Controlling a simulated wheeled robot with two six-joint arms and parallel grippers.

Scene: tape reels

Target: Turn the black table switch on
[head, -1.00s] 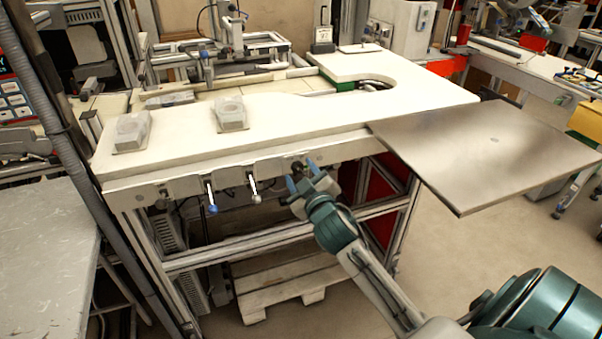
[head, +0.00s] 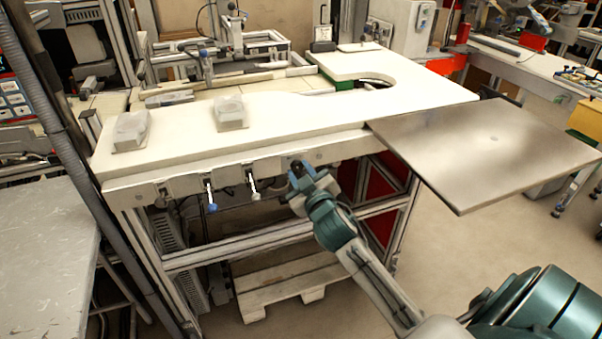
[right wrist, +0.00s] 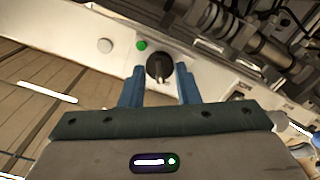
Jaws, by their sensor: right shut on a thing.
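The black table switch (right wrist: 158,68) is a round knob with a pale marking on the white front rail of the table, seen in the right wrist view. My right gripper (right wrist: 160,84) has its blue fingers on both sides of the knob and is shut on it. In the head view my right gripper (head: 302,176) is at the table's front rail and hides the switch. A green round button (right wrist: 141,45) sits beside the switch. My left gripper is not in view.
The white worktable (head: 290,125) carries two clear blocky pieces (head: 130,128) at the left. A blue-tipped lever (head: 211,200) and a white-tipped lever (head: 253,190) hang from its front, left of my gripper. A metal plate (head: 490,150) juts out at the right.

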